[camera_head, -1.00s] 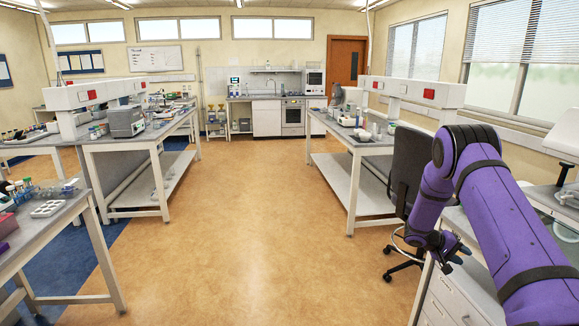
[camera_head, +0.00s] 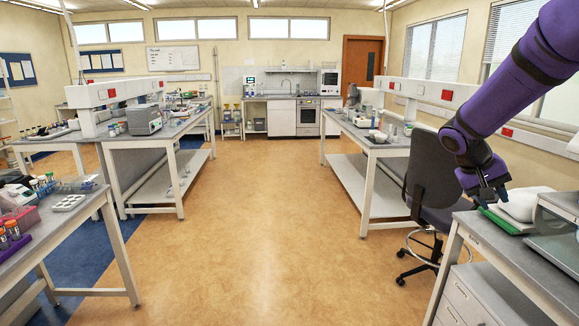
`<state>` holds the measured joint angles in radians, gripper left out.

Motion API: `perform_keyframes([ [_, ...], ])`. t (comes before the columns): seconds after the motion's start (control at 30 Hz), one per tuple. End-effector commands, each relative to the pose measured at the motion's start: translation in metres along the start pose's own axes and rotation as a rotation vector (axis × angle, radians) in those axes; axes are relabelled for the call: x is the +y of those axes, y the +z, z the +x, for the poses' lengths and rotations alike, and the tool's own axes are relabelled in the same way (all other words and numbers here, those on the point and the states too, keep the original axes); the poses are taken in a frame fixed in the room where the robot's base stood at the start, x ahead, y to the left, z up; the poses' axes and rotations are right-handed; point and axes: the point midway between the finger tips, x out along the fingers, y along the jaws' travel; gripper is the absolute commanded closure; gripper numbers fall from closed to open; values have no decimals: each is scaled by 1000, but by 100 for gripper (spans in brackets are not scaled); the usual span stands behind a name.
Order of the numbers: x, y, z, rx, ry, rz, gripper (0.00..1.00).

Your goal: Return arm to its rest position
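My arm, purple with dark bands, comes in from the top right. My gripper (camera_head: 492,196) points down at its end, over the near right bench (camera_head: 483,227). It appears just above or in front of a green-edged item (camera_head: 500,219) and a white item (camera_head: 519,204) on that bench. I cannot tell whether it touches them. The fingers are small and dark, and their opening is unclear. I see nothing clearly held.
A dark office chair (camera_head: 436,178) stands just left of the near right bench. Benches with instruments line both sides, one at the near left (camera_head: 107,201). The tan floor (camera_head: 255,225) between them is clear back to the sink counter (camera_head: 282,117).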

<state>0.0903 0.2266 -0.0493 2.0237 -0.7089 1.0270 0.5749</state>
Motion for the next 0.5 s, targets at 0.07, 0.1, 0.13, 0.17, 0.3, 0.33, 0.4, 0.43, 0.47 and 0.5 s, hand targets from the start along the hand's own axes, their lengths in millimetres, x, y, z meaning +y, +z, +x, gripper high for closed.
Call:
perform_keyframes([
  [0.07,5,20,-22,21,-48,0,65],
  [0.1,6,30,-30,30,-72,-3,65],
  [0.13,7,37,-37,37,-89,-4,65],
  [0.17,8,44,-43,44,-108,-7,65],
  [0.3,12,80,-69,83,-190,-18,65],
  [0.33,12,87,-75,92,-208,-20,65],
  [0.4,13,106,-86,114,-248,-27,65],
  [0.43,13,113,-91,124,-266,-31,65],
  [0.47,13,121,-95,134,-283,-34,65],
  [0.5,14,132,-101,149,-306,-40,65],
])
